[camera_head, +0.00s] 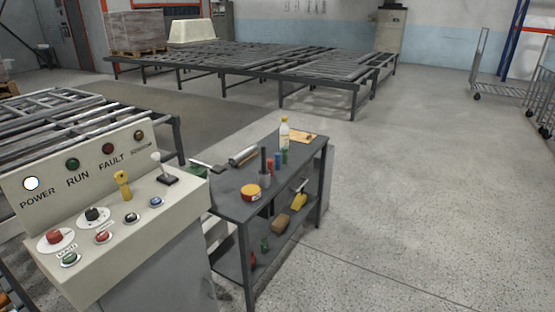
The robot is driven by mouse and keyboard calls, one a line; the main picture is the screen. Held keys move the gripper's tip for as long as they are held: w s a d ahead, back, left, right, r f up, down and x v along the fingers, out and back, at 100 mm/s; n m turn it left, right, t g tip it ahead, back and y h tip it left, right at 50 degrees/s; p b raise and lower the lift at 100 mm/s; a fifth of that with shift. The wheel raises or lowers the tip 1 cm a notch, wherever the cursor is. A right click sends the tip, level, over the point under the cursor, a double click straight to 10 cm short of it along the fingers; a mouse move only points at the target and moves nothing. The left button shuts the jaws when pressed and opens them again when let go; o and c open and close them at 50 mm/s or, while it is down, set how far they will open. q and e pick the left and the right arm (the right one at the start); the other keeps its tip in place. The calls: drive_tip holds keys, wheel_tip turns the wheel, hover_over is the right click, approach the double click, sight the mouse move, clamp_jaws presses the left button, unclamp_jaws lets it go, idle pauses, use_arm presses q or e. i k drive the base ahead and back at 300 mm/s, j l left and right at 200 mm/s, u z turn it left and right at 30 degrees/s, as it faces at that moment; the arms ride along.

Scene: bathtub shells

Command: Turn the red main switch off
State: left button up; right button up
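The red main switch (56,237) is a red knob on a round pale plate, at the lower left of the control panel (120,240). Its exact turn position is too small to tell. The white POWER lamp (32,183) on the upright panel face is bright. The green RUN lamp (72,164) and the red FAULT lamp (108,149) look dark. Neither of my grippers is in view, and nothing covers the switch.
Near the switch are a black knob (93,215), a yellow lever (123,185), a joystick (164,170), a green button (70,259), a red button (102,237) and a blue button (156,202). A dark tool cart (232,207) stands right of the console.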

sight(54, 237)
drive_tip(key=u, duration=1.45)
